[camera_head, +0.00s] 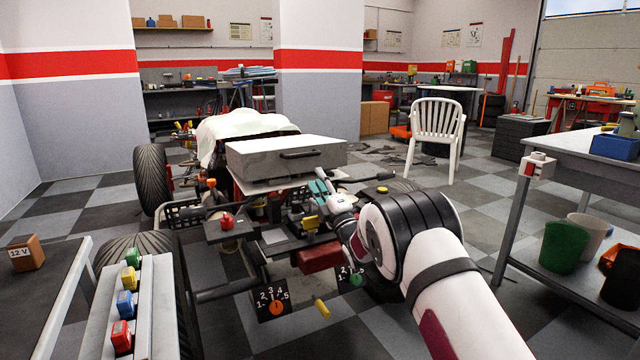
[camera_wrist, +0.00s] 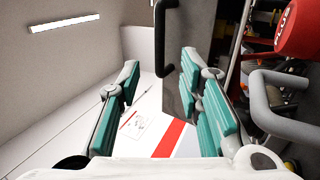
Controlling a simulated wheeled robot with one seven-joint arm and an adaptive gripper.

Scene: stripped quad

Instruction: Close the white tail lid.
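The white tail lid (camera_head: 270,151) is a broad boxy cover at the rear of the stripped quad. Its near face carries a black bar handle (camera_head: 300,154). A pale plate shows under its near edge; I cannot tell how far the lid stands open. My gripper (camera_head: 322,188) is just below and right of the handle in the head view, partly hidden by my wrist. In the wrist view my gripper (camera_wrist: 158,85) has its teal-padded fingers spread with nothing between the pads. The handle (camera_wrist: 166,38) shows beyond the fingertips, apart from them, beside the lid's grey face (camera_wrist: 197,45).
The quad's open frame and parts, with a red block (camera_head: 320,256), lie below my arm. A grey workbench (camera_head: 600,155) stands at right, and a bench with coloured blocks (camera_head: 127,300) at left. A white chair (camera_head: 436,125) stands behind on open floor.

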